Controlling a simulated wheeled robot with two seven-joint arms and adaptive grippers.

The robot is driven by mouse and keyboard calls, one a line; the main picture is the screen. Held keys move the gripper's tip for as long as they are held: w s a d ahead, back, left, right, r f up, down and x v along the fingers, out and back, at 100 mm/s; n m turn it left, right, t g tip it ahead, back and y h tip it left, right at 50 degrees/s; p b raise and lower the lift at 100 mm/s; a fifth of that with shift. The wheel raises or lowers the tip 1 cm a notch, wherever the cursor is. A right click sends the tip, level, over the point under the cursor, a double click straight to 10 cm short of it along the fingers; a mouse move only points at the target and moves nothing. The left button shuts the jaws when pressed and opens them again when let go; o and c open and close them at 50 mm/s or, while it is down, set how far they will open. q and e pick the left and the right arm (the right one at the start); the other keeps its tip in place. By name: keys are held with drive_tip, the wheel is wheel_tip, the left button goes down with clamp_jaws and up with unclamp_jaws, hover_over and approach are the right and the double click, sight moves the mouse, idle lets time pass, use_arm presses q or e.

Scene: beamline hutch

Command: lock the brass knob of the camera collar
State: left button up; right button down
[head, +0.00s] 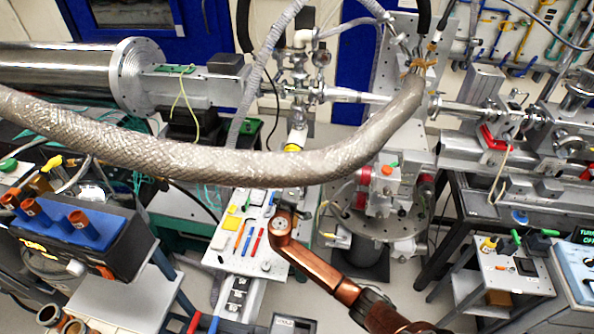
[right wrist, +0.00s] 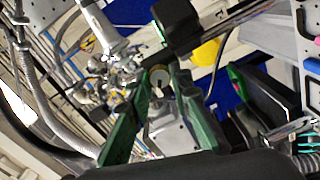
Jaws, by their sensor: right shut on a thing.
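My right gripper (right wrist: 160,80) shows in the right wrist view as two green fingers, closed in on a small round brass-grey knob (right wrist: 160,76). The knob's round face sits between the fingertips, with a grey metal part behind and below it. A black block (right wrist: 175,24) is just above the knob; I cannot tell whether it belongs to the camera or the collar. In the head view my copper-coloured right arm reaches in from the bottom right, but I cannot make out its fingers or the knob there. My left gripper is not in view.
A thick braided hose (head: 190,153) sags across the head view, hiding part of the beamline. A board with coloured tools (head: 247,232) lies beside my arm. A round metal stand (head: 385,222) is to its right. A black box with orange-capped parts (head: 95,245) stands at left.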

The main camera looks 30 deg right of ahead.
drive_tip(key=shift+n+p, duration=1.1)
drive_tip(key=shift+n, duration=1.1)
drive_tip(key=c, duration=1.7)
unclamp_jaws()
drive_tip(key=shift+c, duration=0.2)
drive_tip(key=v, duration=1.2)
